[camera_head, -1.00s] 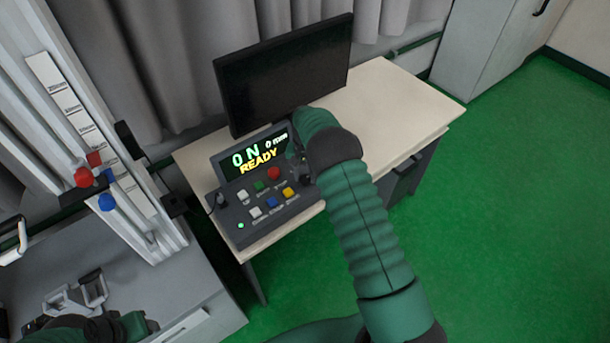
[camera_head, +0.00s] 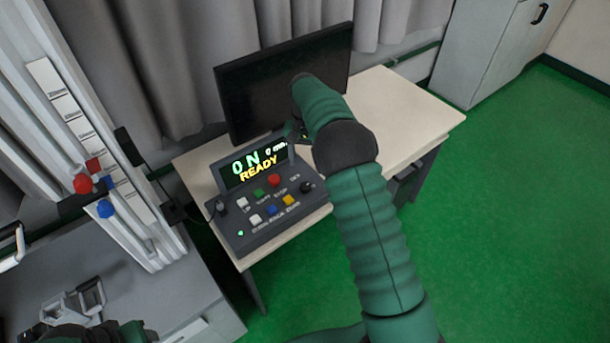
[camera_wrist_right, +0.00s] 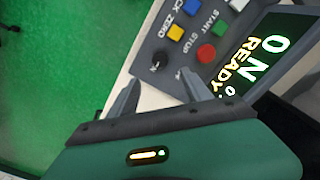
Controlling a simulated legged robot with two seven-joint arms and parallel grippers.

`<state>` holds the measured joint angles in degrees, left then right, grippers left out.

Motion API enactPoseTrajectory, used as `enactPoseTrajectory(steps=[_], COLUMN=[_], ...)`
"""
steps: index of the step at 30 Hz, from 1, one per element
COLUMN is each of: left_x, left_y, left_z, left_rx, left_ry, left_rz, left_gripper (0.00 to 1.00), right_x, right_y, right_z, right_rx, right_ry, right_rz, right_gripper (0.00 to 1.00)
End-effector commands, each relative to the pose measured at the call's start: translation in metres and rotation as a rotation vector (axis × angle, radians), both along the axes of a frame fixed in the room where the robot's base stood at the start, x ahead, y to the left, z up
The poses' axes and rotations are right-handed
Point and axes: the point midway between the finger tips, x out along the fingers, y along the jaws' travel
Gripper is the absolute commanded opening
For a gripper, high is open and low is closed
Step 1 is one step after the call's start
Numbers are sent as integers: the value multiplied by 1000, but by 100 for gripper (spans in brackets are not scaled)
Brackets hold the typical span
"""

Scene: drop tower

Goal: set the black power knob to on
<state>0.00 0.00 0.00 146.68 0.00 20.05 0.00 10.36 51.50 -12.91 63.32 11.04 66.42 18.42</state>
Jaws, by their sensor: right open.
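The black power knob (camera_head: 307,187) sits at the right end of the dark control panel (camera_head: 262,240). It also shows in the right wrist view (camera_wrist_right: 160,62), just beyond the fingertips.
The drop tower (camera_head: 100,150) rises at the left. The desk's right side is clear.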

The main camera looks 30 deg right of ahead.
Motion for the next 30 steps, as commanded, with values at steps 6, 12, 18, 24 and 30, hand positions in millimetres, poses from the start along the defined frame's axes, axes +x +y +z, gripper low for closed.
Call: enactPoseTrajectory(steps=[6, 12, 18, 24, 30], left_x=[0, 0, 0, 0, 0], left_y=[0, 0, 0, 0, 0], left_z=[1, 1, 1, 1, 1], left_rx=[0, 0, 0, 0, 0], left_ry=[0, 0, 0, 0, 0], left_rz=[0, 0, 0, 0, 0], left_gripper=[51, 51, 51, 51, 51], right_x=[1, 0, 0, -2, -41], right_y=[-1, -1, 0, 3, 46], right_z=[42, 49, 49, 49, 50], right_rx=[0, 1, 1, 2, -3], right_ry=[-1, 2, 1, -3, -63], right_rz=[0, 0, 0, 8, 150], right_gripper=[57, 57, 57, 57, 57])
